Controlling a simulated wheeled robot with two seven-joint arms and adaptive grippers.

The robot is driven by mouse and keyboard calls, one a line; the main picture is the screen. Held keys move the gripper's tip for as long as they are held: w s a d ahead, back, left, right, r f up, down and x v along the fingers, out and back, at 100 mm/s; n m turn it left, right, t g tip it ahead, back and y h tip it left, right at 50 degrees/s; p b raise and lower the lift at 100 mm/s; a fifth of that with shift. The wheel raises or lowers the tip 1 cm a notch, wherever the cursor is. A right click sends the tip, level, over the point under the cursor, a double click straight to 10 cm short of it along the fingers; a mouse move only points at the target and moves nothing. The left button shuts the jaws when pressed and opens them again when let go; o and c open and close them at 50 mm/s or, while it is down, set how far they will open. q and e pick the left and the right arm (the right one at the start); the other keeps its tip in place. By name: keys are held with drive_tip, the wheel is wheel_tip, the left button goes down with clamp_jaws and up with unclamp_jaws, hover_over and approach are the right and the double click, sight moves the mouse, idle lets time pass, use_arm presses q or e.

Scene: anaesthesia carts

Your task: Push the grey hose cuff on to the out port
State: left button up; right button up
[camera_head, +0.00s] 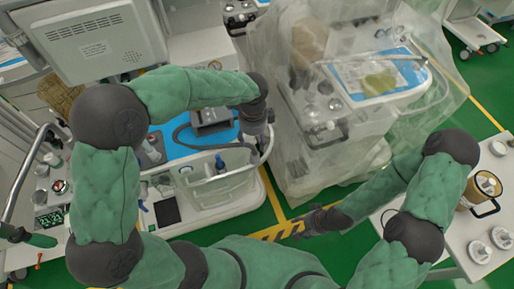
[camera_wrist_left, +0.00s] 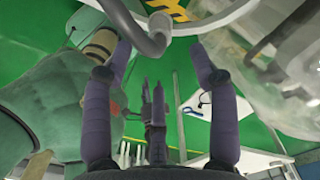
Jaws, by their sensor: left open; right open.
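My left gripper (camera_head: 262,136) is above the right end of the cart with the blue top. In the left wrist view its two dark fingers (camera_wrist_left: 158,48) are spread apart, with nothing seen held between them. A grey curved tube (camera_wrist_left: 148,40) crosses the top of that view close to the fingertips; I cannot tell whether it touches them. In the head view a dark hose (camera_head: 178,137) loops over the blue top. I cannot make out the grey cuff or the out port for certain. My right gripper (camera_head: 308,222) is open and empty over the floor.
A cart under clear plastic sheeting (camera_head: 400,125) stands right of my left gripper. A monitor (camera_head: 95,40) is at the upper left. A white table (camera_head: 470,250) with round parts and a brown jar (camera_head: 475,192) is at the right. Green floor shows between the carts.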

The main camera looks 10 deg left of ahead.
sight(255, 153)
use_arm(q)
wheel_tip(255, 153, down, 5)
drive_tip(key=shift+s+f+b, duration=0.1)
drive_tip(key=shift+b, duration=0.65)
drive_tip(key=f+b, duration=0.2)
drive_tip(key=f, duration=0.3)
drive_tip(key=shift+d, duration=0.2)
drive_tip(key=c, duration=1.1)
